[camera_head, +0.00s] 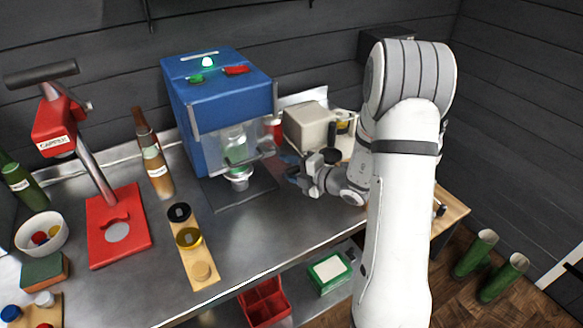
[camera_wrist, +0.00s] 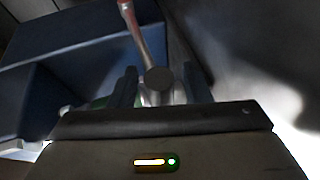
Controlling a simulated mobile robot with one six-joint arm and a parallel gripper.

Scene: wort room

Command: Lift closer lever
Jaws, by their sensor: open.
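The blue machine (camera_head: 215,90), which looks like the closer, stands against the back wall with a lit green lamp on top. A clear guard covers its front, above a small metal seat (camera_head: 239,180). My gripper (camera_head: 287,168) is open at the machine's right front side. In the wrist view, a lever (camera_wrist: 158,79) with a dark round knob and a reddish and silver shaft lies between the spread fingers of my gripper (camera_wrist: 160,92). I cannot tell whether the fingers touch it. In the head view I cannot clearly make out the lever near the fingers.
A red capper (camera_head: 119,228), a brown bottle (camera_head: 155,165) and a wooden strip (camera_head: 202,267) with lids stand left on the steel bench. A beige box (camera_head: 308,128) stands close behind my gripper. Red and green bins sit on the shelf below. The bench front-centre is clear.

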